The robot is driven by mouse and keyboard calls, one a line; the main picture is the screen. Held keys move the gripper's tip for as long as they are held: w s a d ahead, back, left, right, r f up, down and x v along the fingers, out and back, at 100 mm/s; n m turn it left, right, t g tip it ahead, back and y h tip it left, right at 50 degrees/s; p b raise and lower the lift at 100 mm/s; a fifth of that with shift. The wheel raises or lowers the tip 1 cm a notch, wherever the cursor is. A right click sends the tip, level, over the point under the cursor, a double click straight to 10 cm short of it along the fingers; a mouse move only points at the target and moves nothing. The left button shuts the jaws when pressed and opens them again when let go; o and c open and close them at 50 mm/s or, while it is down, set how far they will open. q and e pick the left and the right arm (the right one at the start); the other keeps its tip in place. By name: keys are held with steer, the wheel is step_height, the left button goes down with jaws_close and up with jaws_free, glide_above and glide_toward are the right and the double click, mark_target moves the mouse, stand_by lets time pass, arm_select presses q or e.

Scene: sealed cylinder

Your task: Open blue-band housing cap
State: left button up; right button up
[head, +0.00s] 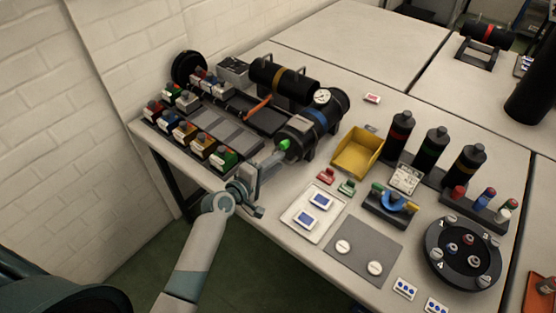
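The blue-band housing (300,133) is a dark cylinder lying on its side in a stand near the middle of the table, with a blue band around it. A round white gauge (322,96) sits at its far end. A small bright green part (284,145) shows at its near end. My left gripper (274,157) reaches in from the front left, its fingertips at or beside the green part. Whether the fingers touch or grip it is too small to tell. The cap's edge is partly hidden by the gripper. My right gripper is out of view.
A black cylinder with a yellow band (283,78) lies behind the housing. A yellow bin (357,151) stands to its right, and a rack of small coloured parts (190,140) to its left. Upright banded bottles (434,150) and a black turntable (462,253) occupy the right side.

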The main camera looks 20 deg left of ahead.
arm_select(q)
steer(key=shift+w+d+f, duration=0.1)
steer(key=shift+w+d, duration=0.05)
steer(key=shift+w, duration=0.35)
steer(key=shift+c, duration=0.3)
jaws_close()
steer(key=shift+f, duration=0.1)
